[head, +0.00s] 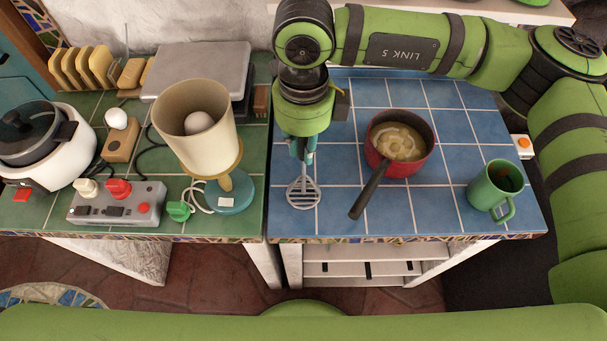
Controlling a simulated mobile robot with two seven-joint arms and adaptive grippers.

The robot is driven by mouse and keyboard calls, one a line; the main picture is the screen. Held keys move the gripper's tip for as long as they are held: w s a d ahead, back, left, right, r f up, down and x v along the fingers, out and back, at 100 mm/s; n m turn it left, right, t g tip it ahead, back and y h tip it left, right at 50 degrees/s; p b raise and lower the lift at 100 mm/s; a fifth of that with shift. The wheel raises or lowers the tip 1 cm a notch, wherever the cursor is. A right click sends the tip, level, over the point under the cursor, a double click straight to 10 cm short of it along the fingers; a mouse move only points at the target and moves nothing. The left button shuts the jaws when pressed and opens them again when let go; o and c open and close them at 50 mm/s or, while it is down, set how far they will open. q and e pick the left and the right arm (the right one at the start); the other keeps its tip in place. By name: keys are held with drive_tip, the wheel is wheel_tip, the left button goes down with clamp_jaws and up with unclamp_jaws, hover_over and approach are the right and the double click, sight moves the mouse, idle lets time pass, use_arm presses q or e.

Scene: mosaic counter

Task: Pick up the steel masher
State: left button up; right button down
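The steel masher (303,193) is over the left part of the blue-tiled counter, near its front edge. Its slotted round head shows, and its stem runs up under my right gripper (303,153). My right gripper points down over the masher's upper end, with its fingers at or around it. The palm and wrist hide most of the masher's upper part. I cannot tell whether the fingers are closed on it or whether its head touches the tiles. My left gripper is not in view.
A red saucepan (412,134) with its dark handle pointing front-left stands right of the masher. A green mug (495,189) stands farther right. A cream lamp (205,150) and a power strip (115,205) occupy the green counter. Blue tiles between saucepan and mug are clear.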

drive_tip(key=shift+r, duration=0.25)
wheel_tip(320, 180, up, 9)
drive_tip(key=b, duration=0.3)
drive_tip(key=shift+f+b, duration=0.2)
drive_tip(key=shift+b, duration=0.1)
drive_tip(key=shift+r, duration=0.5)
